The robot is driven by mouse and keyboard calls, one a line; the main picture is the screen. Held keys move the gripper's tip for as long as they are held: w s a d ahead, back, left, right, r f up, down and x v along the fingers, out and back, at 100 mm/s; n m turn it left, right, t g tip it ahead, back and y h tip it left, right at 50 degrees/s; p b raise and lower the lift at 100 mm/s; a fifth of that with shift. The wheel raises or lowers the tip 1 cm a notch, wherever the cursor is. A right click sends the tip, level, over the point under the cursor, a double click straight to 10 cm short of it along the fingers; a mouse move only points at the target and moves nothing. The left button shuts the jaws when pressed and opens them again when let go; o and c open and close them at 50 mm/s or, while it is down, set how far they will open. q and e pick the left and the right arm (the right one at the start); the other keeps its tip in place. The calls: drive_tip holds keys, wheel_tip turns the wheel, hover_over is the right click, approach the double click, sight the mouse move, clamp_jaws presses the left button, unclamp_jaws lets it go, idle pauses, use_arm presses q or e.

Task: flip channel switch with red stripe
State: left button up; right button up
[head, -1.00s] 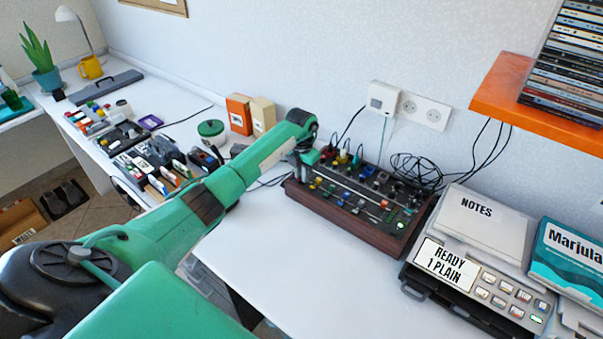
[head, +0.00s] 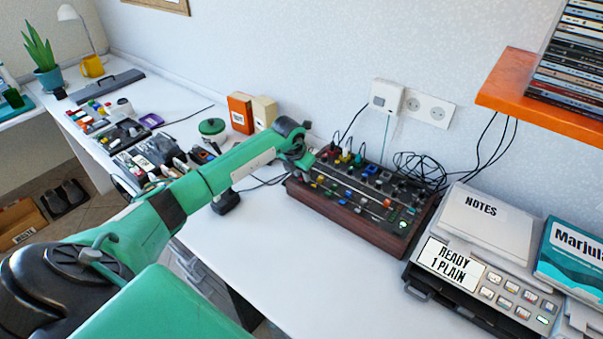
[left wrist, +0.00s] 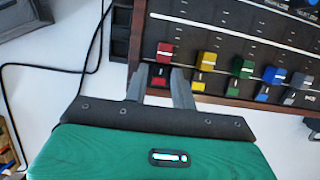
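The mixer (head: 345,222), a dark panel with wooden sides, stands on the white desk in the head view. In the left wrist view, the switch with the red stripe (left wrist: 158,79) is at the left end of the lower row, below a red fader cap (left wrist: 165,51). My left gripper (left wrist: 159,82) has its two grey fingers apart, one on each side of the red switch. I cannot tell whether they touch it. In the head view my left gripper (head: 303,163) is at the mixer's left end, mostly hidden by its wrist. My right gripper is not in view.
Yellow (left wrist: 198,85), green (left wrist: 234,88) and blue (left wrist: 262,97) switches sit to the right of the red one. A printer (head: 470,270) stands right of the mixer. Black cables (head: 420,170) lie behind it. An orange shelf (head: 540,95) overhangs at the right. The desk in front is clear.

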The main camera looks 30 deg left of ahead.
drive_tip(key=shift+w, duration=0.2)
